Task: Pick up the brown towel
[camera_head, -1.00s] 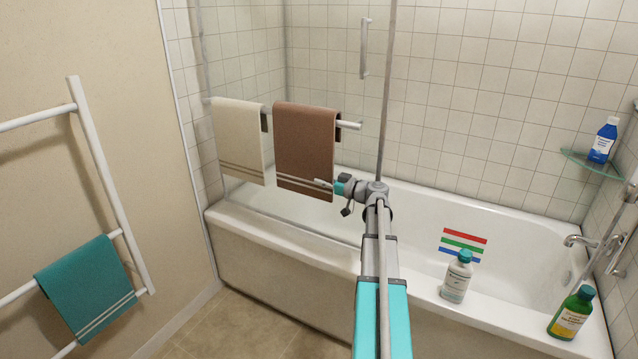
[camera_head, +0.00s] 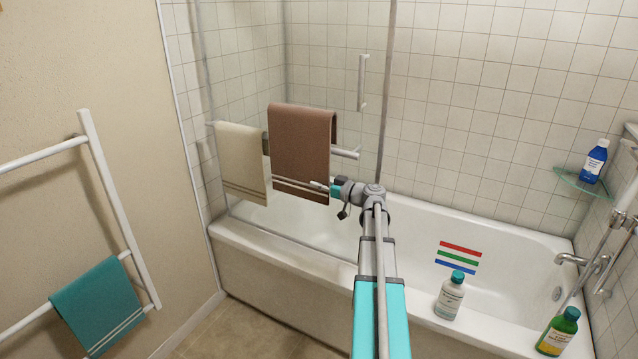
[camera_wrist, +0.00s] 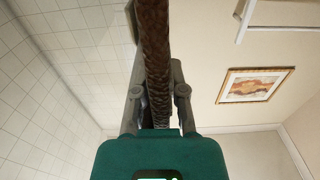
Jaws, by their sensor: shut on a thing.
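The brown towel (camera_head: 299,150) hangs in a folded drape in the head view, its top fold clearly above the white rail (camera_head: 346,153). Whether its back flap still touches the rail is hidden. My gripper (camera_head: 325,187) is shut on the towel's lower right edge, near its pale stripes. In the wrist view the towel (camera_wrist: 153,50) shows edge-on as a thin dark brown band running between the two fingers of my gripper (camera_wrist: 158,100).
A cream towel (camera_head: 240,160) hangs on the same rail just left. A glass screen with a handle (camera_head: 362,82) stands beside the bathtub (camera_head: 500,236). A white bottle (camera_head: 449,299) and green bottle (camera_head: 558,334) stand at the tub rim. A teal towel (camera_head: 98,305) hangs on a ladder rack.

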